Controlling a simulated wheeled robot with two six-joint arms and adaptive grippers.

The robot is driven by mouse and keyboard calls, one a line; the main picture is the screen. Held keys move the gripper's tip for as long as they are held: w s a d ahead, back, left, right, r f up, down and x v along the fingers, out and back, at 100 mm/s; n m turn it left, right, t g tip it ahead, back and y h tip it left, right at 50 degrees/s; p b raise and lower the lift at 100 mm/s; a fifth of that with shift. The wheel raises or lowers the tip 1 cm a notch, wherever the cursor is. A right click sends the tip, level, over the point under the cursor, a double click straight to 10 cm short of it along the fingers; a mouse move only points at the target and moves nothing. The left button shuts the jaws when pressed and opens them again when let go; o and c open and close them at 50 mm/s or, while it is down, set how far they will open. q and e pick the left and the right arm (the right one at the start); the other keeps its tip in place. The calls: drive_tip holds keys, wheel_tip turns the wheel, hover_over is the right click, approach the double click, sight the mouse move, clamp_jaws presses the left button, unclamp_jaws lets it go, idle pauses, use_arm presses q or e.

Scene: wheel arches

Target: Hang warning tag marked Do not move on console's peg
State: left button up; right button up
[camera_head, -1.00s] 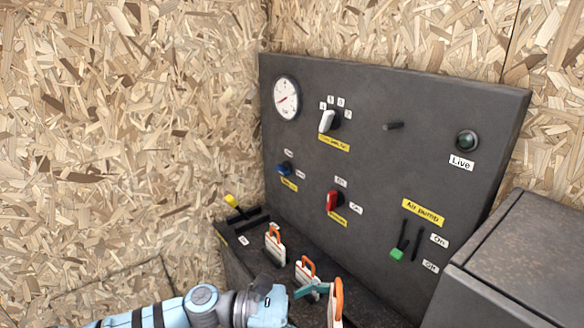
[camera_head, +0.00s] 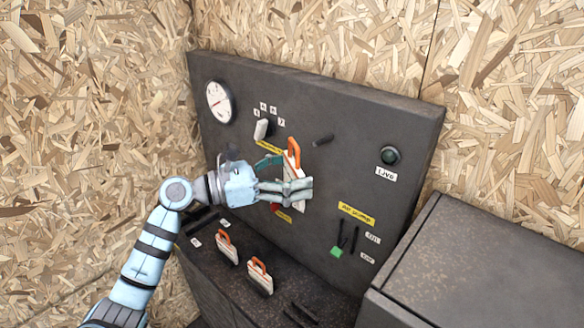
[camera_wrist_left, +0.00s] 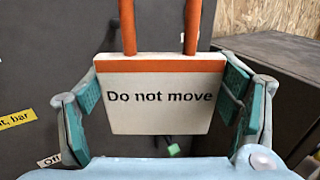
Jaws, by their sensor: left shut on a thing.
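My left gripper (camera_head: 285,178) is shut on the warning tag (camera_head: 291,163), a white plate with an orange band and an orange loop. In the left wrist view the tag (camera_wrist_left: 158,110) reads "Do not move", held by its two side edges, loop upward. The console (camera_head: 340,110) is a dark upright panel. Its peg (camera_head: 322,140) is a short dark rod sticking out, just right of the tag's loop and apart from it in the picture. The gap in depth between loop and peg is hard to tell. My right gripper is not in view.
Two other orange-looped tags (camera_head: 228,248) (camera_head: 260,277) stand on the console's lower ledge. A dark box (camera_head: 480,270) stands at right.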

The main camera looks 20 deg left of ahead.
use_arm(q)
drive_tip(key=w+d+b, duration=0.1)
drive_tip(key=w+b, duration=0.1)
drive_tip(key=w+d+f+b, duration=0.1)
drive_tip(key=w+b, duration=0.1)
drive_tip(key=w, duration=0.1)
drive_tip(key=w+d+b, duration=0.1)
drive_tip(key=w+b, duration=0.1)
drive_tip(key=shift+w+f, duration=0.15)
drive_tip(key=shift+w+d, duration=0.15)
drive_tip(key=shift+w, duration=0.15)
drive_tip(key=shift+s+p, duration=0.1)
drive_tip(key=shift+p, duration=0.55)
drive_tip(key=shift+c, duration=1.2)
drive_tip(key=shift+f, duration=0.1)
